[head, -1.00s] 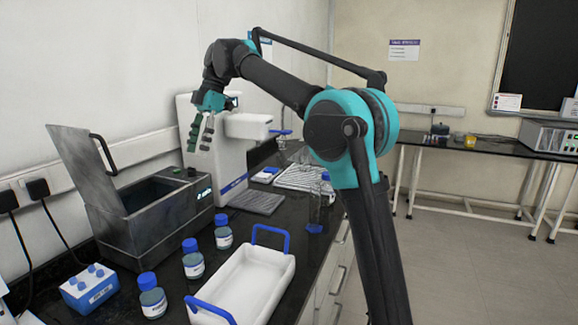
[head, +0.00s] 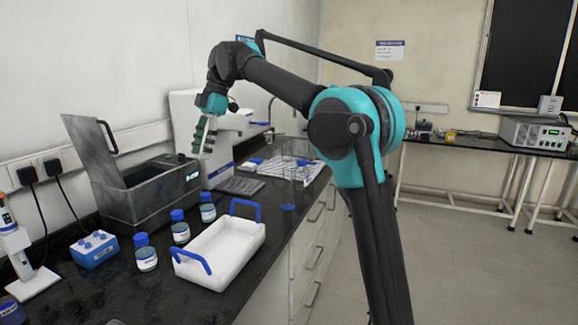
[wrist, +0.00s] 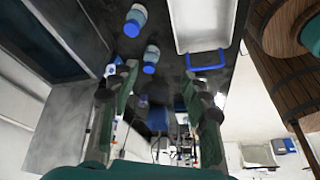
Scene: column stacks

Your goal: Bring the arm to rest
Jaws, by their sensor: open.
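My gripper (head: 204,136) hangs from my raised, bent arm over the black bench in the head view, fingers pointing down, near the open grey bath and the white instrument. In the wrist view my gripper (wrist: 160,100) shows its two green and dark fingers spread apart with nothing between them. Nothing touches the fingers in either view.
An open grey water bath (head: 150,200), blue-capped bottles (head: 180,228) and a white tray with blue handles (head: 222,252) stand on the bench (head: 262,262). A white instrument (head: 186,120) is behind the gripper. The floor (head: 455,265) at right is clear.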

